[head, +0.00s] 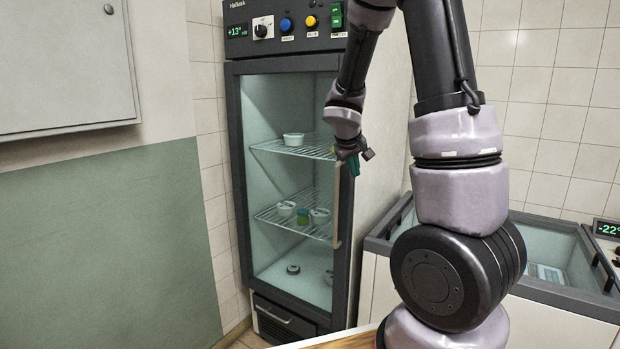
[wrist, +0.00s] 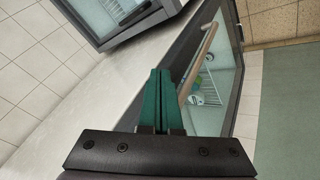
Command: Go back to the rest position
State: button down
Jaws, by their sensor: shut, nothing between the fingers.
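My gripper (head: 354,164) is in front of the upper right side of the tall fridge (head: 233,150), close to its door handle (head: 337,205) in the head view. In the wrist view my gripper (wrist: 157,78) shows its two green fingers together with nothing between them. The handle (wrist: 198,62) runs just to the right of the fingers there; I cannot tell whether they touch it. The fridge's glass door looks closed.
Inside the fridge, a white jar (head: 293,139) stands on the upper rack, and several small jars stand lower down. A chest freezer (head: 566,293) with a glass top stands at the right. A wooden surface (head: 345,341) lies at the bottom. A grey wall cabinet (head: 62,65) hangs at left.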

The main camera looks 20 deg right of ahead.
jog(key=s+a+r+m+y, duration=0.1)
jog(key=s+a+r, duration=0.3)
jog(key=s, duration=0.4)
jog(key=s+a+r+m+t+y, duration=0.1)
jog(key=s+a+r+m+y, duration=0.1)
jog(key=s+r, duration=0.5)
jog(key=s+a+r+m+y, duration=0.2)
jog(key=s+a+r, duration=0.3)
jog(key=s, duration=0.5)
jog(key=shift+a+r+t+y, duration=0.25)
jog(key=shift+a+t+y, duration=0.05)
jog(key=shift+a+y, duration=0.6)
